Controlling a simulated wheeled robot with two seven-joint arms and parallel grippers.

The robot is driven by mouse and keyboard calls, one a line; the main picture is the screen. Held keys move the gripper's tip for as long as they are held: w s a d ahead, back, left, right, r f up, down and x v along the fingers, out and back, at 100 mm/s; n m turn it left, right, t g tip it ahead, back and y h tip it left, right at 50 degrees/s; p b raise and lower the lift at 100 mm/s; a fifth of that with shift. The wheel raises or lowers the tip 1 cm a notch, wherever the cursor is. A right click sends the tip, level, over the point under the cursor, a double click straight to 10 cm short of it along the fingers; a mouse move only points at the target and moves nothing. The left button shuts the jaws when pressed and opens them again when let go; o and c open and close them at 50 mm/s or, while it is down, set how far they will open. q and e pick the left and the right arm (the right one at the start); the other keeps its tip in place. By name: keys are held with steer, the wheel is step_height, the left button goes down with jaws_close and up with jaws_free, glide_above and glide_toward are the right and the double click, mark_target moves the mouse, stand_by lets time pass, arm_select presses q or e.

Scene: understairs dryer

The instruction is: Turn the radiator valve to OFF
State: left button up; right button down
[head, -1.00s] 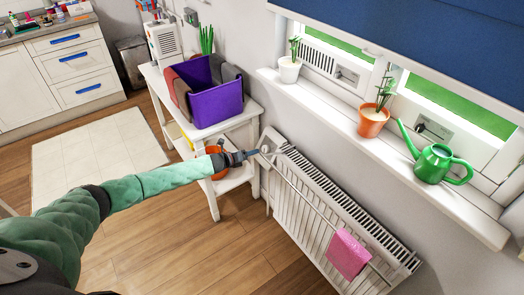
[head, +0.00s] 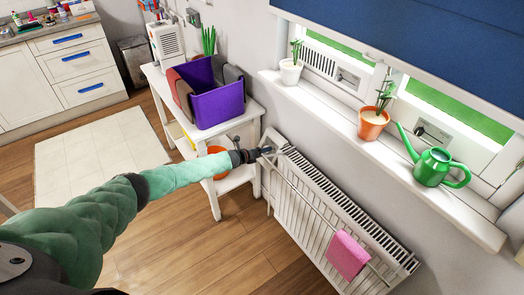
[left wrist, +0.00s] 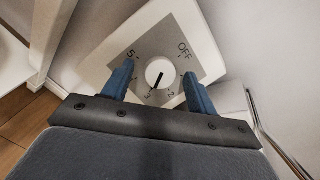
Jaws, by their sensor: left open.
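The radiator valve shows in the left wrist view as a round white knob (left wrist: 159,73) on a grey dial plate (left wrist: 186,68) with numbers and the word OFF. The knob's dark mark points down and slightly left, near the 3; OFF is at the upper right. My left gripper (left wrist: 157,88) is open, with its blue fingers on either side of the knob and visible gaps to it. In the head view my left gripper (head: 264,152) is at the upper left end of the white radiator (head: 318,208) and largely hides the valve. My right gripper is not in view.
A white shelf table (head: 154,78) with a purple bin (head: 214,104) stands close to my left gripper. A pink cloth (head: 347,255) hangs on the radiator's rail. The windowsill (head: 330,115) above holds potted plants and a green watering can (head: 433,166).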

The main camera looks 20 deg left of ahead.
arm_select(q)
steer(key=c, duration=1)
